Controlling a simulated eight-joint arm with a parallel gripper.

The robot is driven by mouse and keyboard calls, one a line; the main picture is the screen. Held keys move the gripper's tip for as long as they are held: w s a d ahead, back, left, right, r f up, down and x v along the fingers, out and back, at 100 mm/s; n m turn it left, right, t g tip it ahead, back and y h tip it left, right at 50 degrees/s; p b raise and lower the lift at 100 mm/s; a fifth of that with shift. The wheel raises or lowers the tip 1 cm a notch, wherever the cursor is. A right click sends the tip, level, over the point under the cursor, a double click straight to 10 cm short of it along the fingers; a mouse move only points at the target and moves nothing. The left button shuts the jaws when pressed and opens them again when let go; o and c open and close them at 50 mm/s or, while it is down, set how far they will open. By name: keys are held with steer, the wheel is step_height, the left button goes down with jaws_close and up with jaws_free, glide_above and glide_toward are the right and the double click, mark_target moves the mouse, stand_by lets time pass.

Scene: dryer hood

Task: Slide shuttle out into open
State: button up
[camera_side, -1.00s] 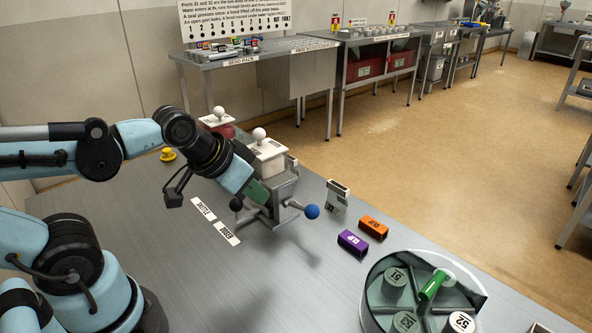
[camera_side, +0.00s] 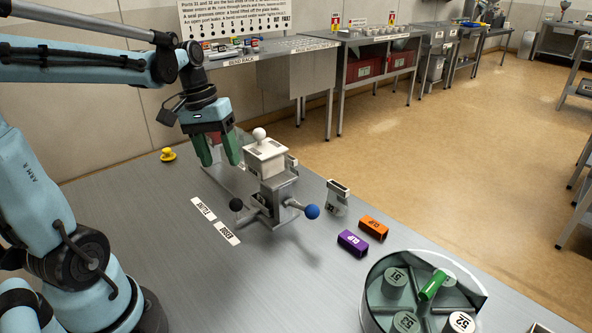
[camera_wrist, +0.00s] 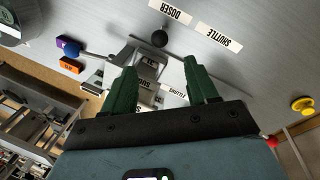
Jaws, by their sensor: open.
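My gripper (camera_side: 221,162) is open, its two green fingers pointing down over the rear-left side of the doser (camera_side: 265,170). The doser is a grey block with a white top and ball knob, a black ball on the left and a blue ball lever on the right. In the wrist view my gripper (camera_wrist: 160,66) is empty and spread. A white SHUTTLE label (camera_wrist: 177,92) shows between the fingers, on a part mostly hidden by them. A flat SHUTTLE label (camera_wrist: 220,37) and a DOSER label (camera_wrist: 170,12) lie on the table. I cannot make out the shuttle's full shape.
A yellow knob (camera_side: 168,154) stands at the left. A small metal bracket (camera_side: 338,196), orange block (camera_side: 373,228) and purple block (camera_side: 352,243) are right of the doser. A round sectioned tray (camera_side: 382,318) is at the front right. The front-middle tabletop is clear.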

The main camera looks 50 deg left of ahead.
glide_toward(255, 201)
steer(key=s+d+f, duration=0.1)
steer(key=s+f, duration=0.2)
steer(key=s+d+f, duration=0.1)
steer(key=s+f, duration=0.1)
steer(key=shift+d+f, duration=0.1)
steer(key=shift+d, duration=0.3)
jaws_close()
